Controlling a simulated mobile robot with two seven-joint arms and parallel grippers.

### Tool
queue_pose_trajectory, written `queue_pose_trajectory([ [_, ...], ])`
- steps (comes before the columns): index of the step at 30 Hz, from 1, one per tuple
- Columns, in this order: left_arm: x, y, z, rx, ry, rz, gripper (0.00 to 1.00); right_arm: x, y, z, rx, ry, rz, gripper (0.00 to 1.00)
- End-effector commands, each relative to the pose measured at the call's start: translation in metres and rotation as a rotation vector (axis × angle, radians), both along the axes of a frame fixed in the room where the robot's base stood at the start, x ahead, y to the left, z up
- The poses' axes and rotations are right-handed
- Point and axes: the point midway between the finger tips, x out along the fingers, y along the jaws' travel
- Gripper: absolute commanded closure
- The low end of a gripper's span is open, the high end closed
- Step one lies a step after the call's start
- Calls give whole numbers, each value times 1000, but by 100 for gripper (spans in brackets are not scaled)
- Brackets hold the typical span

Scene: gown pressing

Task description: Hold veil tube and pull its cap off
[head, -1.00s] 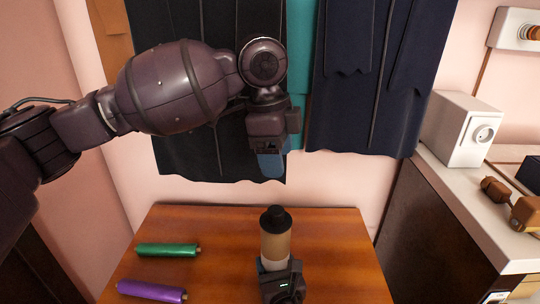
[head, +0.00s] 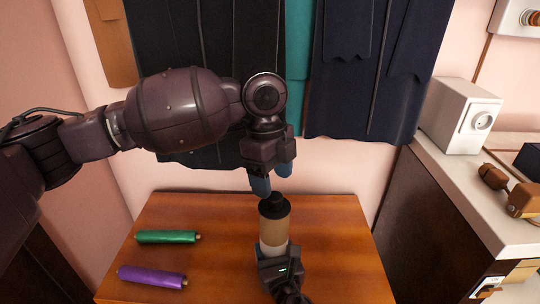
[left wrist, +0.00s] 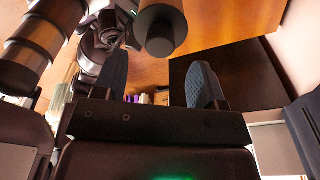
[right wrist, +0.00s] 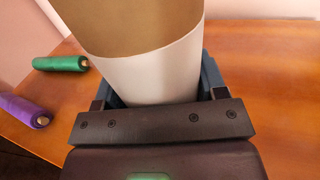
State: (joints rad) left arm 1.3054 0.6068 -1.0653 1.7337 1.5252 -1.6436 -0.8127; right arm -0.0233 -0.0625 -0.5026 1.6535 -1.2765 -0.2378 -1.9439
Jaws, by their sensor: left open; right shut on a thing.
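The veil tube (head: 274,229) stands upright over the table, tan with a pale lower part and a black cap (head: 274,205) on top. My right gripper (head: 274,254) is shut on its lower part; the right wrist view shows the pale part of the tube (right wrist: 155,70) between its fingers. My left gripper (head: 272,180) is open and empty just above the cap, its blue fingers pointing down. In the left wrist view the dark cap (left wrist: 160,30) appears between the two spread fingers, apart from both. The tube's bottom end is hidden by the right gripper.
A green roll (head: 168,237) and a purple roll (head: 152,276) lie at the left of the wooden table (head: 215,215). Dark gowns (head: 360,70) hang behind. A white counter (head: 460,190) with a white box (head: 460,115) is at the right. The table right of the tube is clear.

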Motion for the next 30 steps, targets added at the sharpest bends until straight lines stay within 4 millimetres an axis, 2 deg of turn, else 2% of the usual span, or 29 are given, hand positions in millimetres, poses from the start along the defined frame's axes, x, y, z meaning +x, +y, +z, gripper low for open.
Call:
queue_pose_trajectory([
  [3,-1,-2,-18,1,1,0,36,0,0,0,0,1,0,63],
  [9,-3,-4,-40,0,0,-1,36,0,0,0,0,1,0,63],
  [15,-3,-5,-48,-1,-1,-1,36,0,0,0,0,1,0,63],
  [23,-3,-5,-49,-1,-1,0,36,0,0,0,0,1,0,63],
  [30,-3,-5,-49,0,-1,0,72,0,0,0,0,0,0,63],
])
